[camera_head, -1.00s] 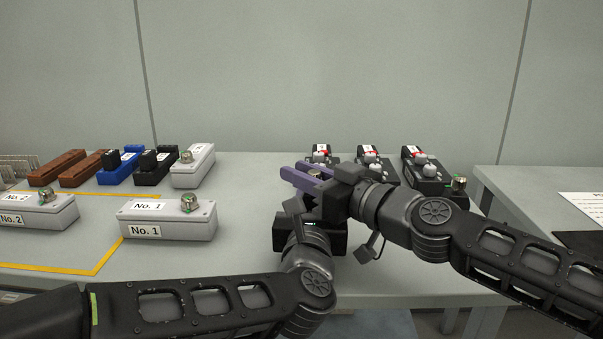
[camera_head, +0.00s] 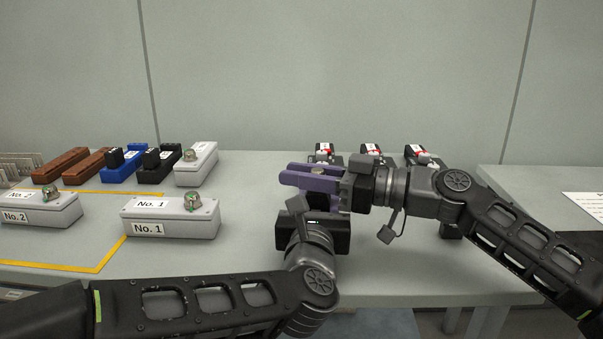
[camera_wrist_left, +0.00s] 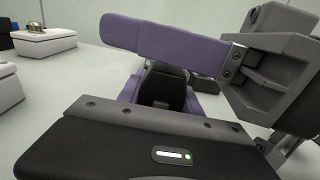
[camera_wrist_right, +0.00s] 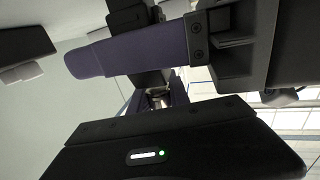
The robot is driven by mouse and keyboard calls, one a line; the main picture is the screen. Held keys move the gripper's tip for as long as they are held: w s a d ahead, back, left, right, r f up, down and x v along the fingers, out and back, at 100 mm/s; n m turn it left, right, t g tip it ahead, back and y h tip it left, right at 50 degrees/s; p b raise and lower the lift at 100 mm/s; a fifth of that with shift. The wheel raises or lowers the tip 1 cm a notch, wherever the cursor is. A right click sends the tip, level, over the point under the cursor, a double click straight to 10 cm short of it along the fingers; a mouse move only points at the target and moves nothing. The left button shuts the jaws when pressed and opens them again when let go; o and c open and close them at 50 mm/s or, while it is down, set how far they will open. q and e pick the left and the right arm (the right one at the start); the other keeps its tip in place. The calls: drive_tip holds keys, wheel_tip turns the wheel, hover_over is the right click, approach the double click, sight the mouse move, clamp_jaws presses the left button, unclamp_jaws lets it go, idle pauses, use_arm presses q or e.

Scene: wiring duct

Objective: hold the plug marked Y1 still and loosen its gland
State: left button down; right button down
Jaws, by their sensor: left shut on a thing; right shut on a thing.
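My right gripper (camera_head: 303,176) comes in from the right in the head view, its purple fingers pointing left. It is shut on the gland, a small metallic piece (camera_head: 320,174) between the fingers, also glimpsed in the right wrist view (camera_wrist_right: 158,97). My left gripper (camera_wrist_left: 163,88) reaches up from below, directly under the right one. It is shut on a black plug body (camera_wrist_left: 160,86), seen between its purple fingers in the left wrist view. The Y1 marking is not visible, and most of the plug is hidden by the grippers.
Black units with white labels and red parts (camera_head: 371,152) stand behind my right gripper, partly hidden. Grey boxes No. 1 (camera_head: 172,220) and No. 2 (camera_head: 42,212) stand left, with brown, blue and black blocks (camera_head: 122,165) behind. The table (camera_head: 245,185) between is clear.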

drive_tip(key=shift+s+n+g, duration=0.1)
drive_tip(key=shift+n+g, duration=0.3)
drive_tip(key=shift+g, duration=0.2)
drive_tip(key=c, duration=1.2)
unclamp_jaws()
drive_tip(key=v, duration=1.2)
drive_tip(key=shift+f, duration=0.15)
